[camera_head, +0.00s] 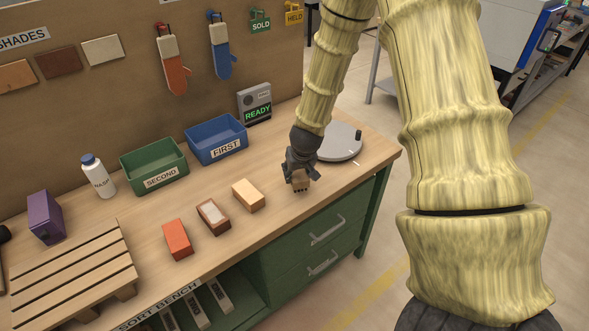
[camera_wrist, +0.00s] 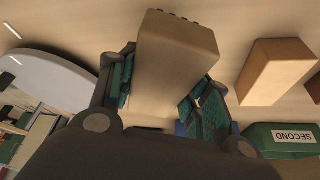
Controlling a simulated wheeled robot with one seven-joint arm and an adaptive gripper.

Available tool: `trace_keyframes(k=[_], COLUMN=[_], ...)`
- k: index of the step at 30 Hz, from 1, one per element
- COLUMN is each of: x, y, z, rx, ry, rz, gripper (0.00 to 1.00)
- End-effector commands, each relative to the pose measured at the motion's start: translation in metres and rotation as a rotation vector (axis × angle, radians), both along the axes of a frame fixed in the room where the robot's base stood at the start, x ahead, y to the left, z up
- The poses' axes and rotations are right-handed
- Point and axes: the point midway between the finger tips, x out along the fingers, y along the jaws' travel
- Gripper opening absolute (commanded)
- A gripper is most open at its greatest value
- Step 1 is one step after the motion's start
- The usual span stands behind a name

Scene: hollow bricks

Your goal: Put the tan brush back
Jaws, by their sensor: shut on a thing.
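My gripper (camera_head: 299,175) is shut on the tan brush (camera_wrist: 178,62), a tan block with several small dark tufts along its far end. The brush also shows in the head view (camera_head: 301,182), below my fingers, low over the bench near its front edge. I cannot tell whether it touches the bench top. In the wrist view, my fingers (camera_wrist: 163,92) lie on both sides of the block. Part of it is hidden by the gripper.
Behind are the blue FIRST bin (camera_head: 217,150) and green SECOND bin (camera_head: 160,182). A grey disc (camera_head: 340,142) lies behind right.

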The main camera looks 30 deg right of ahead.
Motion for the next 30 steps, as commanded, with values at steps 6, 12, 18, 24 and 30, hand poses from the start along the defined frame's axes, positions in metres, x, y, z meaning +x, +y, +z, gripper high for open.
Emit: trace_keyframes(k=[6, 12, 18, 24, 30], x=[0.023, 0.034, 0.033, 0.033, 0.033], y=[-0.008, -0.013, -0.012, -0.012, -0.012], z=[-0.001, -0.004, -0.025, -0.037, -0.038], rx=[0.0, 0.0, 0.002, 0.001, 0.0], ry=[0.0, 0.001, 0.002, 0.001, -0.001], rz=[0.002, 0.003, 0.003, 0.003, 0.004], gripper=[0.26, 0.26, 0.26, 0.26, 0.26])
